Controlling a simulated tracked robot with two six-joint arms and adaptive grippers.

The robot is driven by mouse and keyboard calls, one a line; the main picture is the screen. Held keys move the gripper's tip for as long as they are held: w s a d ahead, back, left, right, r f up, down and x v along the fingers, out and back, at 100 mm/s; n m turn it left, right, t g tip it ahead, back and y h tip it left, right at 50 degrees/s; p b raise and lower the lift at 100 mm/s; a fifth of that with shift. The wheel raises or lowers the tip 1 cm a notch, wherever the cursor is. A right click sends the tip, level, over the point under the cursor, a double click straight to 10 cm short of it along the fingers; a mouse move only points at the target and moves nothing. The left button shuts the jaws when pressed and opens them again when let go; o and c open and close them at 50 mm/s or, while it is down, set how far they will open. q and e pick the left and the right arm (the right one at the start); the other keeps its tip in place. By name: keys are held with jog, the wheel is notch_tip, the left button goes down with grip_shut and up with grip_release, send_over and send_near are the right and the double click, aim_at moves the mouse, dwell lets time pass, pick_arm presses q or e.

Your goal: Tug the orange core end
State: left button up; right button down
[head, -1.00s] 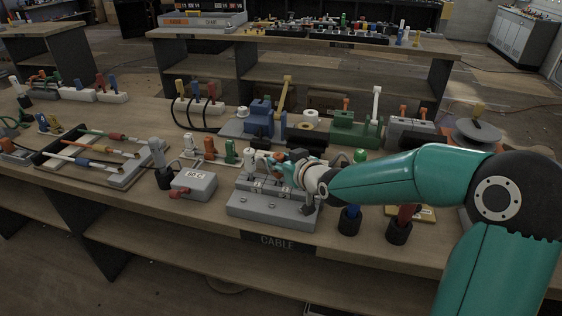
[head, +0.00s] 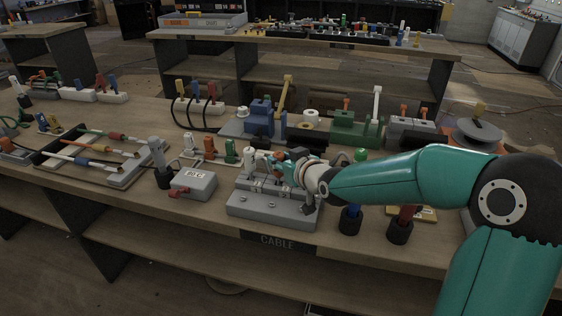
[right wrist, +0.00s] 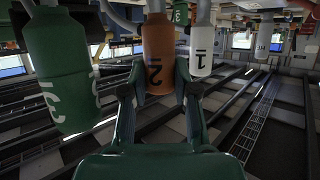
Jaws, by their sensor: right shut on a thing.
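The orange core end (right wrist: 157,55), marked 2, stands between the two fingers of my right gripper (right wrist: 158,84) in the right wrist view. The fingers are shut on its sides. A green core end (right wrist: 62,75) marked 3 is to its left and a white one (right wrist: 202,48) marked 1 to its right, both apart from the fingers. In the head view my right gripper (head: 290,166) is over the grey terminal block (head: 270,209) above the CABLE label, and largely hides the orange core end. My left gripper is not in view.
A grey box (head: 193,186) stands left of the block. Black holders with a blue handle (head: 350,217) and a red handle (head: 402,224) stand to its right. Behind are a blue clamp (head: 260,120) and a green one (head: 352,130). The bench's front edge is close below the block.

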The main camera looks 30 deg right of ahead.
jog(key=shift+r, duration=0.2)
dwell(0.6)
jog(key=c, duration=0.9)
grip_release()
jog(key=shift+o, duration=0.5)
jog(key=shift+f, duration=0.15)
jog(key=shift+f, duration=0.1)
jog(key=shift+s, duration=0.1)
jog(key=v, duration=0.7)
jog(key=shift+s, duration=0.35)
